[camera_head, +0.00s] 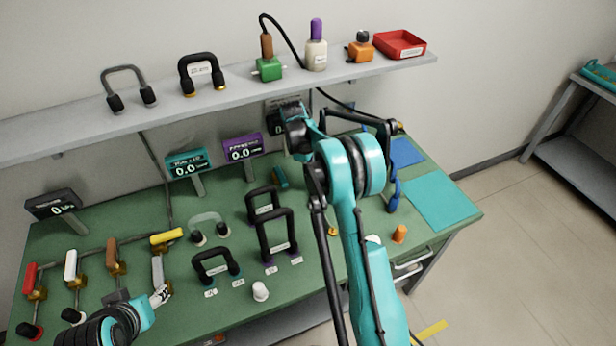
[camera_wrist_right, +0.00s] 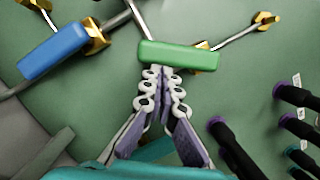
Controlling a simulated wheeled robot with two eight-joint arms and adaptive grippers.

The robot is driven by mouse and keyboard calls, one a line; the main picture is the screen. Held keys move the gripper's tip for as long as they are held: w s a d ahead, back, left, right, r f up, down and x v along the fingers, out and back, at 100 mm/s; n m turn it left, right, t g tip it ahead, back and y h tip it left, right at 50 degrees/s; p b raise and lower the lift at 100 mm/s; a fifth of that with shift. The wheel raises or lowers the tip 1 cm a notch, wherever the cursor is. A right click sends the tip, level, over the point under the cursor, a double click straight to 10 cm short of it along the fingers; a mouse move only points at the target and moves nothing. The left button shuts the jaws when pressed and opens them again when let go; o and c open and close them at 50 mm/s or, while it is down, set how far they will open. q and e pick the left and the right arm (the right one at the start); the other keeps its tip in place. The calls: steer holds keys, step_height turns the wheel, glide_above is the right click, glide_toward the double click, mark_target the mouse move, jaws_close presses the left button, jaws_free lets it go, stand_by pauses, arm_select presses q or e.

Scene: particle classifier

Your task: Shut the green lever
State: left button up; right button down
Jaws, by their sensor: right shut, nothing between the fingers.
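The green lever's handle (camera_wrist_right: 180,56) lies nearly level in the upper middle of the right wrist view, on a thin metal rod running up and to the left. My right gripper (camera_wrist_right: 162,72) is shut and empty, its fingertips at the handle's near long edge. Whether they touch it I cannot tell. In the head view my right arm crosses the middle and hides its fingertips, and I cannot make out the green lever there. My left gripper (camera_head: 160,295) is at the lower left, near the yellow lever (camera_head: 166,237); its finger opening is too small to judge.
A blue lever (camera_wrist_right: 53,51) is left of the green one, with brass fittings around. Dark handles (camera_wrist_right: 298,97) stand at the right. In the head view, red (camera_head: 30,278), white (camera_head: 70,265) and brown (camera_head: 112,255) levers and black handles (camera_head: 276,236) occupy the green table.

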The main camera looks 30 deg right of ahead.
steer(key=d+m, duration=0.1)
steer(key=m, duration=0.1)
steer(key=s+d+m, duration=0.1)
steer(key=m, duration=0.1)
steer(key=shift+d+g+y, duration=0.25)
steer(key=shift+g+y, duration=0.05)
steer(key=shift+y, duration=0.1)
steer(key=shift+s+d, duration=0.95)
steer(key=shift+s, duration=0.25)
